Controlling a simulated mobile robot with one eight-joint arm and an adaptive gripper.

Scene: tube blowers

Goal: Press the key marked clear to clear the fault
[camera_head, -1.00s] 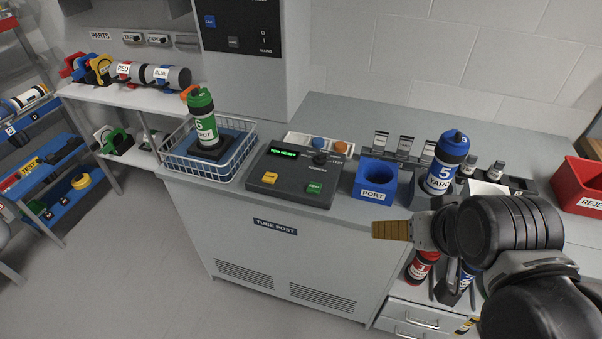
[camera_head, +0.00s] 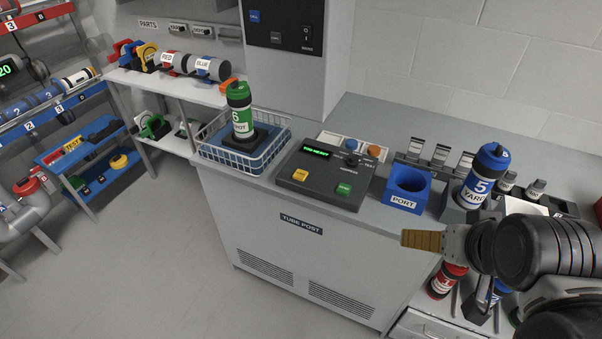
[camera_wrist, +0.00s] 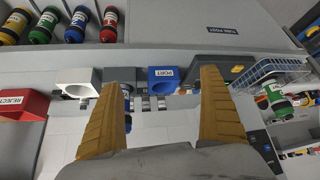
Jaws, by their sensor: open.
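The dark control console (camera_head: 322,177) sits on the cabinet top in the head view. It has a lit green display (camera_head: 317,153) that seems to read "TOO HEAVY". A yellow key (camera_head: 300,174) is at its front left and a green key (camera_head: 343,189) at its front right; their small lettering is too blurred to read surely. My gripper (camera_head: 424,241) is in front of the cabinet, right of the console and apart from it. In the wrist view my gripper (camera_wrist: 160,78) has its two tan fingers wide apart with nothing between them. The console is partly in that view, on the right.
A blue port block (camera_head: 406,188) stands right of the console, then a blue-capped tube 5 (camera_head: 480,175). A wire basket (camera_head: 246,165) holding a green tube 6 (camera_head: 240,110) is left of the console. A red reject bin (camera_wrist: 22,104) shows in the wrist view. Floor at left is open.

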